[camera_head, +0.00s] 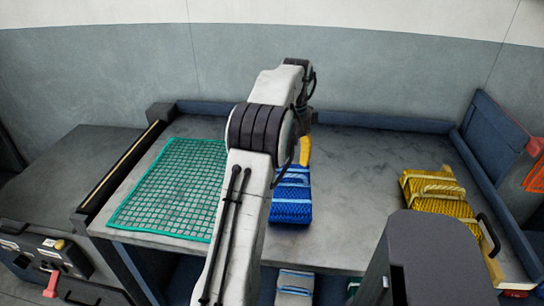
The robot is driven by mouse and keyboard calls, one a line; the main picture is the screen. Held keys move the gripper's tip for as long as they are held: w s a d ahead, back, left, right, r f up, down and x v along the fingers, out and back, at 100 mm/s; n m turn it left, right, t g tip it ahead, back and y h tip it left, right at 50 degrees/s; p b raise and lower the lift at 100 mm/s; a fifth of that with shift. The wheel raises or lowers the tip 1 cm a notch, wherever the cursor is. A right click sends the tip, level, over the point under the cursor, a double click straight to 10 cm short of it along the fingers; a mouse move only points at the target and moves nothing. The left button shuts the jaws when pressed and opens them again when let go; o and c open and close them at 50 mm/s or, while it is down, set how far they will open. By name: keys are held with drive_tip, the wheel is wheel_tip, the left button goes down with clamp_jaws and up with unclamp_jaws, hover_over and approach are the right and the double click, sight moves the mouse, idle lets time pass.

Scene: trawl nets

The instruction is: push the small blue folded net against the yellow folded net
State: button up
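A blue folded net (291,207) with pale bands lies in the middle of the table, close to its front edge. My arm crosses in front of its left side, so part of it is hidden. The yellow folded net (432,205) with pale straps lies far to the right, with a wide stretch of bare table between the two. My arm reaches up and over the table. The fingers of my gripper cannot be made out behind the arm, nor can I see whether they touch the blue net.
A green mesh net (170,190) lies flat on the left of the grey table (355,165). A yellow-orange piece (305,150) shows just behind the blue net. Dark blue rims (400,124) run along the back and right. A pale grey bundle (294,284) lies below the table.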

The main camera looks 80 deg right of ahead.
sight(291, 176)
drive_tip(key=shift+s+f, duration=0.1)
drive_tip(key=shift+f, duration=0.1)
drive_tip(key=shift+f, duration=0.1)
drive_tip(key=shift+f+b, duration=0.7)
drive_tip(key=shift+f, duration=2.85)
drive_tip(key=shift+c, duration=0.4)
clamp_jaws()
